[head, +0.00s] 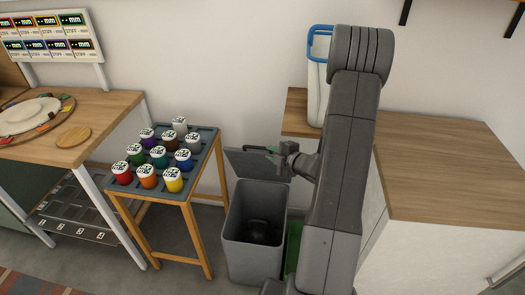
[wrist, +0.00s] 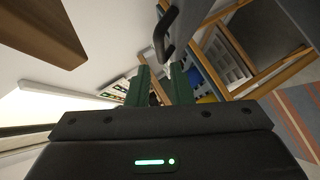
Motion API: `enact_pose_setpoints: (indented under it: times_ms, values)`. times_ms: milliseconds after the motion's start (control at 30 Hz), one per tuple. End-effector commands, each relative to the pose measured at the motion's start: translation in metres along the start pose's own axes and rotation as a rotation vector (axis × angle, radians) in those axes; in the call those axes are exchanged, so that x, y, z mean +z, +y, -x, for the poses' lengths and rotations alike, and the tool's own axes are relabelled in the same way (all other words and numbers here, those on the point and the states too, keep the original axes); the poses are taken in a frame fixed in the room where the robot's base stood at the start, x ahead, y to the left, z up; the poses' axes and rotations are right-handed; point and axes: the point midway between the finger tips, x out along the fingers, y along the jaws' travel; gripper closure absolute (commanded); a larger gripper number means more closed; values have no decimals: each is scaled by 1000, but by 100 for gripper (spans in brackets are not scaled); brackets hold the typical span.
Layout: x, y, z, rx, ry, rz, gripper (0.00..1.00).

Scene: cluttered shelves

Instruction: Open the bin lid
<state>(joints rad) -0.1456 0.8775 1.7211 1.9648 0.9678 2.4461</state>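The grey bin (head: 252,240) stands on the floor, and its inside shows with a dark bag-like shape low in it. Its lid (head: 248,163) is raised, tilted up at the back of the opening. My gripper (head: 274,156) is in front of the lid's upper part, close to the dark handle (head: 256,148). In the wrist view the lid (wrist: 188,25) and its curved handle (wrist: 163,38) are just beyond the fingertips. The two green fingers (wrist: 160,78) stand apart with a gap and nothing held between them. Contact with the lid cannot be told.
A small wooden table (head: 166,192) with several paint jars is left of the bin. A wooden counter (head: 450,165) and a white container with a blue rim (head: 317,92) are at the right. A green object (head: 293,246) stands beside the bin. My arm hides part of the counter.

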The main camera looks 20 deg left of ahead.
Motion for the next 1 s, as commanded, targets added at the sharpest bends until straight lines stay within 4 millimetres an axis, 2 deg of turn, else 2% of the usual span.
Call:
enact_pose_setpoints:
  times_ms: [100, 333, 633, 667, 767, 1000]
  values:
    - [1, 0, 25, 2, -2, -1, 80]
    - [0, 0, 50, 1, 0, 0, 80]
    - [0, 0, 53, 0, 1, 0, 80]
    - [0, 0, 53, 0, 1, 0, 82]
    - [0, -2, 52, 4, 2, 4, 100]
    - [0, -29, 44, 80, 26, 79, 100]
